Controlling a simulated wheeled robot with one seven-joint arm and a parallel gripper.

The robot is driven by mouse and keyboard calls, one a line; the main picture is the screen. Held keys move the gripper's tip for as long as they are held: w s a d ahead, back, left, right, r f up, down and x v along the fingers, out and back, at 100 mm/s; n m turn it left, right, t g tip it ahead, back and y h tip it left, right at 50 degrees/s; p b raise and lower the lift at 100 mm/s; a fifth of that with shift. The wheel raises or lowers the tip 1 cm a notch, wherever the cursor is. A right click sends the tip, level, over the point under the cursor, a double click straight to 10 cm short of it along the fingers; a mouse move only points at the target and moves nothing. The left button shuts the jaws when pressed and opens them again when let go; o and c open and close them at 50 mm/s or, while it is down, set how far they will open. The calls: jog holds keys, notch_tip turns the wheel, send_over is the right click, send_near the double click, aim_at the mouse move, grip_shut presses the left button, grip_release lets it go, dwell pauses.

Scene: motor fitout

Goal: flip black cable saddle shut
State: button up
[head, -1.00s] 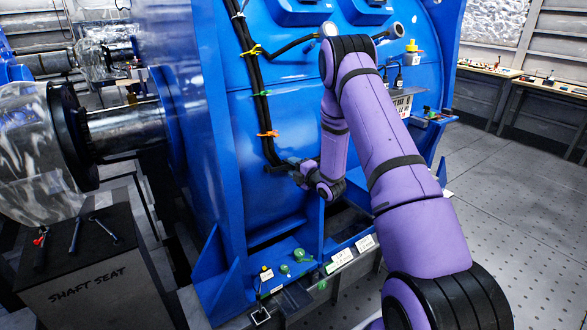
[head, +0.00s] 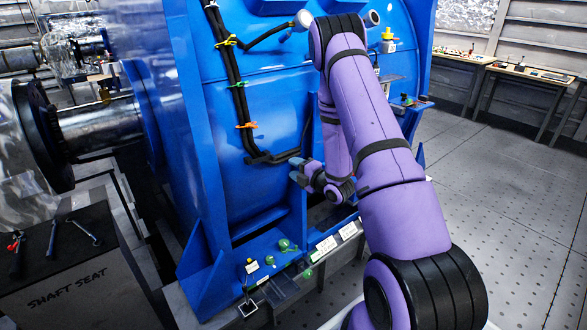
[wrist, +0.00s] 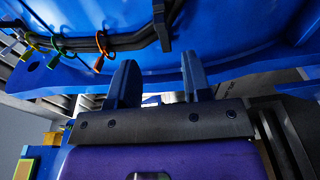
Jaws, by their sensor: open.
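Black cables (head: 238,95) run down the blue motor housing (head: 265,110) and bend right near the bottom. A dark piece that looks like the black saddle (head: 257,159) sits at this bend. In the wrist view a black upright clip (wrist: 162,27) crosses the cable run above my fingers. I cannot tell how far its flap is open. My gripper (head: 297,171) is just right of and below the bend, apart from the cable. In the wrist view my gripper (wrist: 160,82) is open, with nothing between its two fingers.
Green knobs (head: 284,244) and labels stand on the ledge below. A black shaft seat stand (head: 70,262) is at lower left. Floor on the right (head: 470,190) is clear.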

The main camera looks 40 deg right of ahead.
jog(key=c, duration=0.5)
jog(key=shift+s+a+m, duration=0.15)
jog(key=shift+m, duration=0.55)
grip_shut()
jog(key=m+h, duration=0.5)
jog(key=m, duration=1.5)
send_near(275, 159)
jog(key=w, duration=0.5)
jog(key=w+d, duration=0.1)
jog(key=w, duration=0.1)
jog(key=shift+w+f, duration=0.2)
jog(key=shift+w, duration=0.05)
